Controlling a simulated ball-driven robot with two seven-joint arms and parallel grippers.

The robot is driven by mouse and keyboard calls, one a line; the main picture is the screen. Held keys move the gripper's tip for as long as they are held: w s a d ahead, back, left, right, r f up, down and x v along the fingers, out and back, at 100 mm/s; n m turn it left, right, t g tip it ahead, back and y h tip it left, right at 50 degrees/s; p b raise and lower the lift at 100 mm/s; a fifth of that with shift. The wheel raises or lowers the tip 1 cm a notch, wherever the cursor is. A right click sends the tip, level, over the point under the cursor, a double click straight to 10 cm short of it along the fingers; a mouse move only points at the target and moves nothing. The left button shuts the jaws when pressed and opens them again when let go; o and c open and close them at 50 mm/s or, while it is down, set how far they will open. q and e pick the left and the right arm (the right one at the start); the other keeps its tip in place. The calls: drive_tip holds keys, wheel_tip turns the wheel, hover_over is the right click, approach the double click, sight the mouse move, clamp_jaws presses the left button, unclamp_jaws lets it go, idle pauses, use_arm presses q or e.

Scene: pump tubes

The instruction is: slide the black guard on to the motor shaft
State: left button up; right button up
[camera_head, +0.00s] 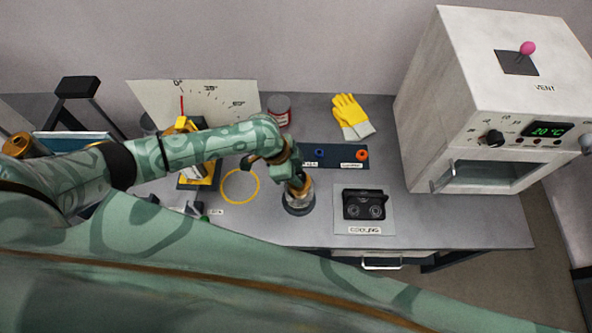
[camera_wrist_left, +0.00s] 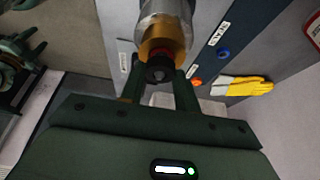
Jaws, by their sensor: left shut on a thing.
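My left gripper (camera_head: 297,184) is over a short silver cylinder (camera_head: 298,202) with a dark base, standing on the bench. In the left wrist view, my left gripper (camera_wrist_left: 159,85) has its fingers on either side of a black round piece (camera_wrist_left: 158,72) with a red band, and is shut on it. That piece may be the black guard. It lines up with a brass-coloured part (camera_wrist_left: 160,46) and a silver cylinder (camera_wrist_left: 165,20) beyond. I cannot tell how far the black piece sits over the shaft. My right gripper is not in view.
A dark blue strip (camera_head: 336,152) with a blue and an orange knob lies behind. A black twin-hole unit (camera_head: 363,205) is right of my gripper. A yellow ring (camera_head: 240,186) lies left.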

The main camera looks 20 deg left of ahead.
use_arm(q)
drive_tip(key=o, duration=1)
drive_tip(key=p+v, duration=0.3)
drive_tip(key=v, duration=1.3)
drive_tip(key=shift+r, duration=0.1)
